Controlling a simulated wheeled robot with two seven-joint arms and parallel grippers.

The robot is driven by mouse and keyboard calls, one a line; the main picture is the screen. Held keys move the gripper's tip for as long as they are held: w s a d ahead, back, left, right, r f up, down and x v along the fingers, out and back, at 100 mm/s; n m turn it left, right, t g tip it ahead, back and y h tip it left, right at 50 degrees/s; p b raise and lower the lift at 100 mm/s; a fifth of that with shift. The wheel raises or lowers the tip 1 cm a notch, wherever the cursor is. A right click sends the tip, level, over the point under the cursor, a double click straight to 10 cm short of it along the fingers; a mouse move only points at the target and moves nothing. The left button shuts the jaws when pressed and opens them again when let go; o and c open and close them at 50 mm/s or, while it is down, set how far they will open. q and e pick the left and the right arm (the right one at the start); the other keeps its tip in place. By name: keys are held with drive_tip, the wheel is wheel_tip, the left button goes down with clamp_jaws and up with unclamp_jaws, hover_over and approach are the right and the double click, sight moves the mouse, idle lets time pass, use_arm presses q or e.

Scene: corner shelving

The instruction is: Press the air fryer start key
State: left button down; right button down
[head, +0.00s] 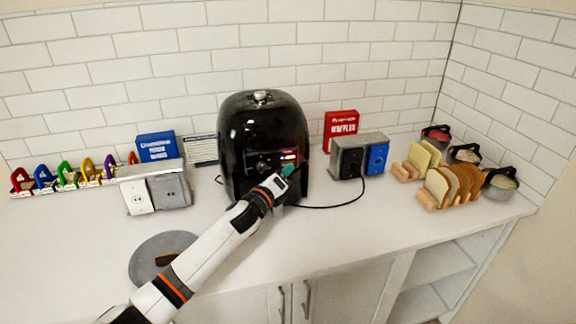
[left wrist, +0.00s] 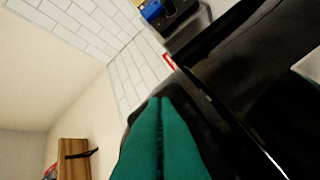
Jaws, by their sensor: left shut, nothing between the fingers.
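The air fryer (head: 262,125) is a tall, glossy black rounded appliance on the counter against the tiled wall. Its front panel (head: 262,163) shows dark controls and a small lit display at the right. My left gripper (head: 287,169) is at the right part of this front panel, with its green fingertips in front of it. I cannot tell whether they touch it, and the start key itself cannot be made out. In the left wrist view the green fingers (left wrist: 160,106) are together and empty, close to the black body (left wrist: 275,75). My right gripper is not in view.
A grey and blue box appliance (head: 361,157) with a cable stands right of the fryer, bread racks (head: 450,187) further right. A grey box (head: 155,188) and colourful holders (head: 65,178) stand left. A round grey plate (head: 150,247) lies in front on the counter.

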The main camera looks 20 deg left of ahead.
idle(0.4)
use_arm(q)
drive_tip(key=shift+s+d, duration=0.4)
drive_tip(key=shift+s, duration=0.2)
drive_tip(key=shift+s+d+p, duration=0.4)
drive_tip(key=shift+s+d, duration=0.3)
drive_tip(key=shift+s, duration=0.35)
drive_tip(key=shift+s+d+p, duration=0.4)
drive_tip(key=shift+s+d, duration=0.3)
drive_tip(key=shift+s, duration=0.3)
